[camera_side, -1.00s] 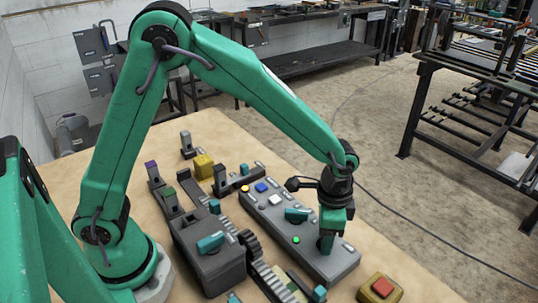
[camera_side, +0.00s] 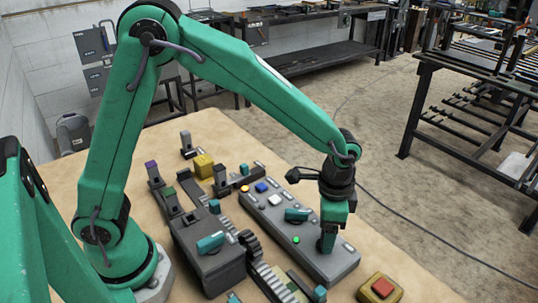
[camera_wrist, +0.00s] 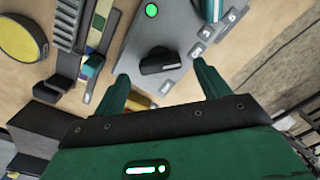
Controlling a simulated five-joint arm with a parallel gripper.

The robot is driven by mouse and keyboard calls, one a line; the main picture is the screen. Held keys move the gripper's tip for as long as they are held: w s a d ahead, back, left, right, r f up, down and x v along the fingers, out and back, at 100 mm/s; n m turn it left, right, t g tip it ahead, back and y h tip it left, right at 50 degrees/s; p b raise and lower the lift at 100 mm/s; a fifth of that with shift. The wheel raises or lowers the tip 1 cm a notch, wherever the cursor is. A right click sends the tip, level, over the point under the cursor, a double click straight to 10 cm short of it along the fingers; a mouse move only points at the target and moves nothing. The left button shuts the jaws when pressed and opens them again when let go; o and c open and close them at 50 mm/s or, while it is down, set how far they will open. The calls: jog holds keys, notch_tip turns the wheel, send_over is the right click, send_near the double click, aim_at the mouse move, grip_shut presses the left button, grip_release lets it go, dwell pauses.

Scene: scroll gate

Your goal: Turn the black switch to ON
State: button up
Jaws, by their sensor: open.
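The black switch (camera_wrist: 162,62) is a dark rotary knob on the grey control panel (camera_wrist: 135,55), seen in the wrist view. Its bar handle lies roughly sideways in that picture. My gripper (camera_wrist: 161,72) is open, with one green finger to each side of the knob. The fingers look apart from it; their height above it is hard to judge. In the side view my gripper (camera_side: 328,238) points down over the near end of the panel (camera_side: 275,222) and hides the black switch.
The panel also carries a teal knob (camera_side: 297,214), a lit green lamp (camera_side: 296,239), a white button (camera_side: 275,200) and a blue button (camera_side: 261,187). A red button on a yellow box (camera_side: 382,288) stands at the right. A gear rack (camera_side: 250,245) and grey box (camera_side: 208,262) lie left.

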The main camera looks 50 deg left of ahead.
jog(key=shift+r, duration=2.9)
jog(key=s+a+r+n+t, duration=0.35)
jog(key=s+a+r, duration=0.25)
jog(key=a+r, duration=0.45)
jog(key=s+a+n+t, duration=0.2)
jog(key=s+a+n, duration=0.3)
jog(key=s+a, duration=0.3)
jog(key=shift+s+a, duration=0.4)
jog(key=shift+s, duration=0.5)
jog(key=shift+r, duration=0.1)
